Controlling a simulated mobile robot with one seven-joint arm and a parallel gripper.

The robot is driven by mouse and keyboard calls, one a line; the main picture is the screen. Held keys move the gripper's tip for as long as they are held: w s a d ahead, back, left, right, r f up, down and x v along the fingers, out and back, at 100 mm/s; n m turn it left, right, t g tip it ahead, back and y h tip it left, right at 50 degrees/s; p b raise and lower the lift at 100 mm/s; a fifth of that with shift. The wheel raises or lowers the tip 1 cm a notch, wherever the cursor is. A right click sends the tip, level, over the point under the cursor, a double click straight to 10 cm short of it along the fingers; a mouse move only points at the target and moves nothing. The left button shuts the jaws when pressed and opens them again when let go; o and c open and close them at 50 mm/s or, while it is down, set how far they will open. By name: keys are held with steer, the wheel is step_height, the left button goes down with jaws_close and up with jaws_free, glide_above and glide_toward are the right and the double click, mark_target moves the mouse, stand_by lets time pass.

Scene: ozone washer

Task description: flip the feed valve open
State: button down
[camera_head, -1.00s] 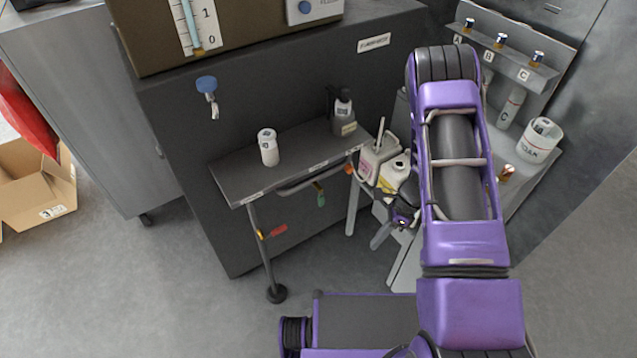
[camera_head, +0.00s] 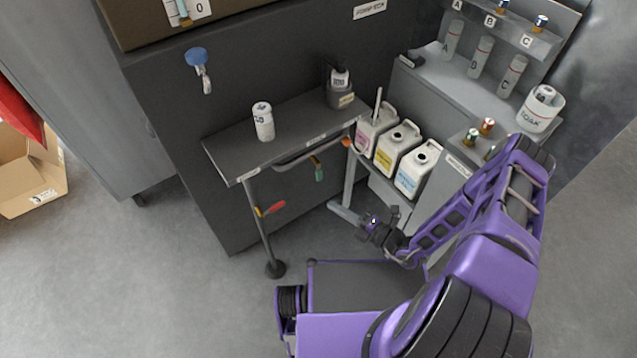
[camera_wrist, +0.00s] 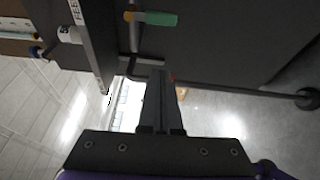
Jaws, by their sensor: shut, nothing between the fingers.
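A valve with a green handle (camera_head: 319,174) hangs under the bench (camera_head: 228,168), its handle pointing down. It also shows in the wrist view (camera_wrist: 157,18), near a bench-edge label (camera_wrist: 76,12) that seems to begin "FEE". A second, red-orange handle (camera_head: 272,208) sits lower on the bench's left leg; only a speck of red shows in the wrist view. My gripper (camera_head: 372,220) is right of and below the green handle, apart from it. In the wrist view my fingers (camera_wrist: 159,78) are shut together and empty.
White jugs (camera_head: 390,148) stand on a low shelf at right. A blue-knobbed tap (camera_head: 199,68) is on the dark cabinet. The floor left of the bench leg is clear.

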steer(key=x, duration=1)
steer(key=w+d, duration=0.1)
steer(key=w+d+b, duration=0.1)
steer(key=d, duration=0.1)
steer(key=shift+d, duration=0.15)
steer(key=shift+w+r, duration=0.1)
steer(key=shift+d+n, duration=0.15)
steer(key=shift+n, duration=0.55)
